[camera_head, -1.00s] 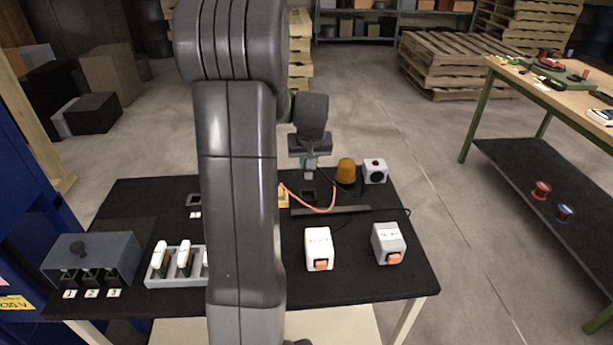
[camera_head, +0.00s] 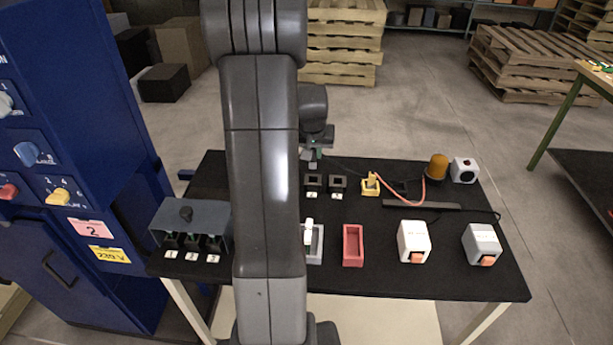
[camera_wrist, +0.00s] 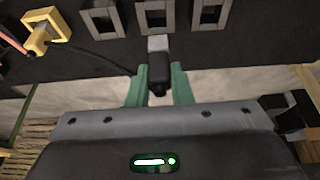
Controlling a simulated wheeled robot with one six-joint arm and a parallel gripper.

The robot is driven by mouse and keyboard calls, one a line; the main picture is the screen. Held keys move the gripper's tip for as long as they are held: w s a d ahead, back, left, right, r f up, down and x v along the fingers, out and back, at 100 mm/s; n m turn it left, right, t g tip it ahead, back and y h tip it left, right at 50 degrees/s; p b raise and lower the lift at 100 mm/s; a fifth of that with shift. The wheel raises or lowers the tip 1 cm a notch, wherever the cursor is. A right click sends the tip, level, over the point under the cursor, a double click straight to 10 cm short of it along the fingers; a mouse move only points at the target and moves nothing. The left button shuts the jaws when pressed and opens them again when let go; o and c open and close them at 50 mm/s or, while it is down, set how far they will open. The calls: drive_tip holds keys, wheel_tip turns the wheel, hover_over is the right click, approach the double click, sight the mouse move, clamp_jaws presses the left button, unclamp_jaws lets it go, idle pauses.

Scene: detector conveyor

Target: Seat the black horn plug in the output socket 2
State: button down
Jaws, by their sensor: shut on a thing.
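My gripper (camera_wrist: 158,84) is shut on the black horn plug (camera_wrist: 158,66), its green fingers on both sides of the body. The plug's pale grey end points up in the wrist view, toward the middle of three dark square sockets. That middle dark socket (camera_wrist: 171,17) is just beyond the plug tip; whether they touch I cannot tell. Its number is not readable in the wrist view. In the head view my gripper (camera_head: 313,157) is at the far side of the table, behind the dark sockets (camera_head: 313,184). My arm hides part of the table.
A yellow plug sits in a yellow socket (camera_head: 370,187) beside the dark ones. An amber lamp (camera_head: 438,167) and a white box (camera_head: 464,170) stand at the back right. A red tray (camera_head: 353,246) and two switch boxes (camera_head: 413,242) stand in front. Black cable trails right.

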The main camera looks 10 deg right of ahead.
sight(313, 165)
drive_tip(key=shift+f, duration=3.55)
drive_tip(key=shift+f, duration=0.2)
drive_tip(key=c, duration=1.3)
unclamp_jaws()
drive_tip(key=shift+r, duration=0.1)
drive_tip(key=shift+r, duration=0.45)
drive_tip(key=v, duration=1.1)
drive_tip(key=shift+s, duration=0.25)
drive_tip(key=shift+r, duration=0.1)
